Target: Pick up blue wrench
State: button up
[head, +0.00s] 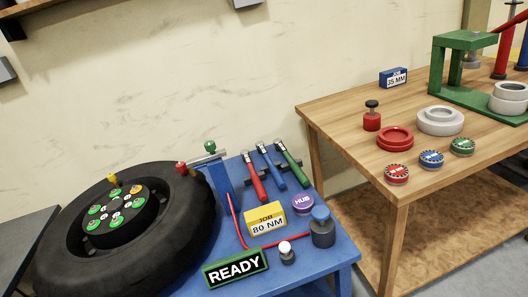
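The blue wrench (270,165) lies on a dark rack on the blue bench (325,258). It sits between a red wrench (254,174) on its left and a green wrench (289,163) on its right. The three lie roughly side by side, with their silver heads toward the wall. The blue wrench is in plain sight and nothing holds it. My gripper does not show in the head view.
A black tyre (55,255) fills the bench's left side. A yellow job sign (266,219), a READY sign (236,268), a purple HUB tin (303,203) and a blue-capped container (322,229) stand in front of the wrenches. A wooden table (345,125) stands at the right.

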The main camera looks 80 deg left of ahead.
aim_at(282, 184)
jog(key=u, duration=0.45)
jog(key=i, duration=1.05)
jog(key=u, duration=1.05)
jog(key=i, duration=0.6)
jog(key=u, duration=0.4)
jog(key=k, duration=0.95)
jog(key=u, duration=0.2)
jog(key=i, duration=0.9)
jog(key=z, duration=0.05)
